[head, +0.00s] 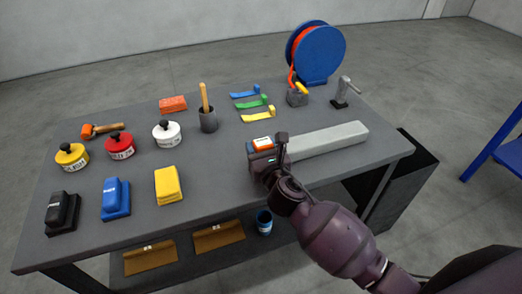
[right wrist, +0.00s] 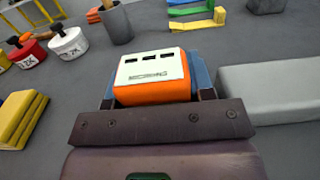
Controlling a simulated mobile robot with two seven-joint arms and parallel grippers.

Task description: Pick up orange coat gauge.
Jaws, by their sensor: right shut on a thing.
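The orange coat gauge (head: 263,143) is a small orange block with a white labelled top, near the middle of the grey table. In the right wrist view the gauge (right wrist: 152,78) sits between the blue-grey fingers of my right gripper (right wrist: 153,85). My right gripper (head: 264,152) is shut on it from the front right in the head view. I cannot tell whether the gauge touches the table. My left gripper is not in view.
A long grey block (head: 328,139) lies close to the right of the gripper. A cup (head: 208,120) with a wooden-handled tool stands behind left, and coloured strips (head: 250,103) lie behind. A yellow stack (head: 168,186) lies front left. The table between is clear.

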